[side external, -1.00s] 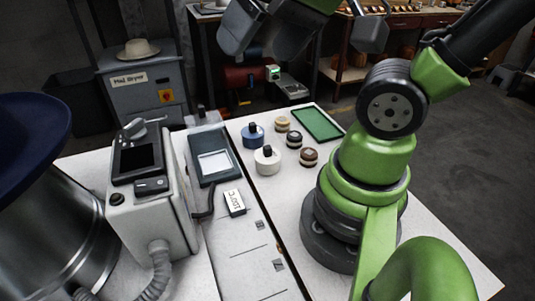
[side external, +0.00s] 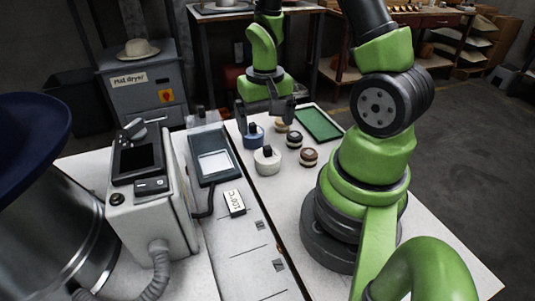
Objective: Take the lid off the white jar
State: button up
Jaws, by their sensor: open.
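The white jar (side external: 267,165) stands upright on the white table, with a dark knob (side external: 267,151) on its top. My gripper (side external: 266,122) is open and empty, pointing down above and behind the white jar. Its fingers are spread over the area of the blue jar (side external: 253,139), which stands just behind the white one and is partly covered by the gripper. The gripper does not appear to touch the white jar.
Several small round pieces, among them a dark one (side external: 294,139) and a brown one (side external: 308,157), stand to the right. A green tray (side external: 319,124) lies behind them. A scale-like device (side external: 213,160) and a small sign (side external: 234,202) are at the left.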

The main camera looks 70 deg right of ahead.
aim_at(266, 146)
jog(key=shift+d+f, duration=0.15)
jog(key=shift+f, duration=3.65)
jog(key=c, duration=0.9)
